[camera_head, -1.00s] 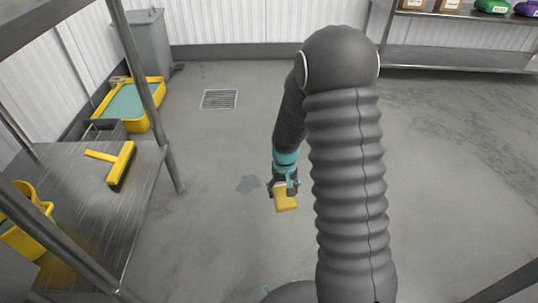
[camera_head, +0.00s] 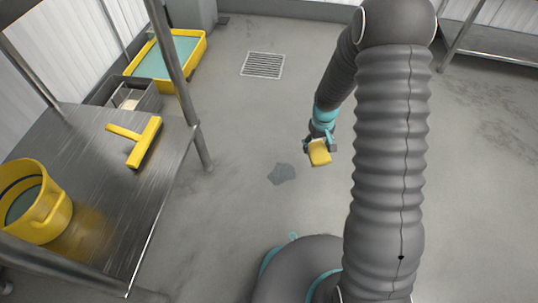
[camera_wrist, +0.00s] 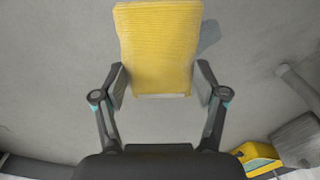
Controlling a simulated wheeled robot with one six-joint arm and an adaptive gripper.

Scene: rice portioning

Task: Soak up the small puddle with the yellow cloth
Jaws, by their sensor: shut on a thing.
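The yellow cloth (camera_head: 319,155) is a folded, ribbed block held between the fingers of my gripper (camera_head: 321,142). In the wrist view the cloth (camera_wrist: 158,45) sticks out past both fingertips, and my gripper (camera_wrist: 158,85) is shut on its sides. The small puddle (camera_head: 282,174) is a dark grey patch on the floor, to the left of and a little nearer than the cloth in the head view. The cloth appears to be above the floor and apart from the puddle. In the wrist view a darker patch at the cloth's upper right may be the puddle or a shadow; I cannot tell.
A floor drain (camera_head: 262,65) lies farther back. The floor around the puddle is clear.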

